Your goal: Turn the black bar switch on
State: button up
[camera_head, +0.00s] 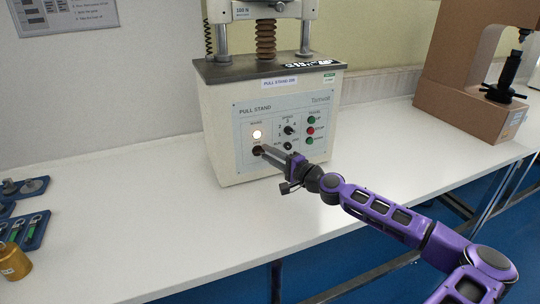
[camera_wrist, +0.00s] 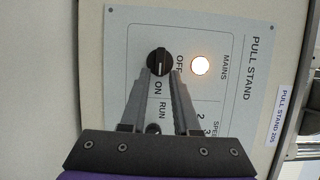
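The black bar switch (camera_wrist: 158,61) is on the grey front panel of the pull stand, between the words OFF and ON in the wrist view. A pale line shows on its bar. It also shows in the head view as a dark knob (camera_head: 258,151) below the lit lamp. My gripper (camera_wrist: 163,74) points at the panel, with its two fingertips apart at either side of the switch's lower part. Nothing shows clamped between them; contact with the knob cannot be told. My gripper in the head view (camera_head: 265,149) hides part of the knob.
The round mains lamp (camera_wrist: 201,66) glows beside the switch. A speed knob (camera_head: 289,130) and red and green buttons (camera_head: 310,129) are to the right. The white bench (camera_head: 150,230) is clear in front. Trays (camera_head: 33,232) lie at far left; a brown machine (camera_head: 455,100) stands right.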

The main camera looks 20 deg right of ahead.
jog(key=shift+o, duration=0.7)
jog(key=shift+s+d, duration=0.1)
jog(key=shift+s, duration=0.1)
jog(key=v, duration=1.7)
jog(key=shift+f, duration=0.15)
